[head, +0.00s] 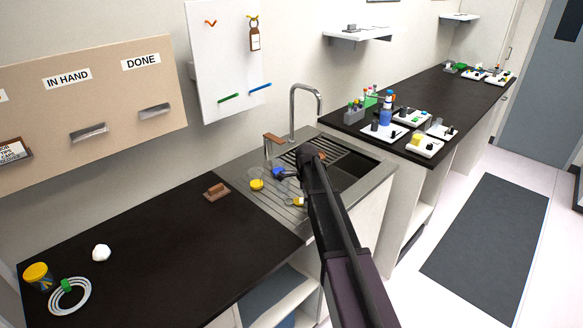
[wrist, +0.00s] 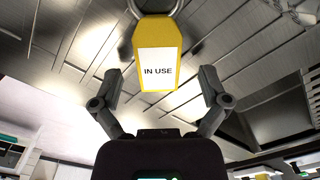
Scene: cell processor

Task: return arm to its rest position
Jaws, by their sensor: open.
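My arm reaches over the sink drainboard, and my gripper (wrist: 160,78) is open. Its two fingers stand apart in the wrist view. A yellow tag with a white "IN USE" label (wrist: 157,55) lies on the ribbed metal beyond and between the fingertips. A ring shows at its top. The tag appears free of the fingers. In the head view my arm covers most of the gripper, so its fingertips are not clear there. A small yellow-orange item (head: 299,201) shows beside my arm on the drainboard; it may be that tag.
The sink (head: 345,172) with its tall faucet (head: 306,90) stands close to my arm. A yellow-capped item (head: 257,184) sits on the drainboard. A brown block (head: 216,191) is on the left dark counter (head: 150,245). The right counter holds several devices. A grey floor mat (head: 490,235) lies clear.

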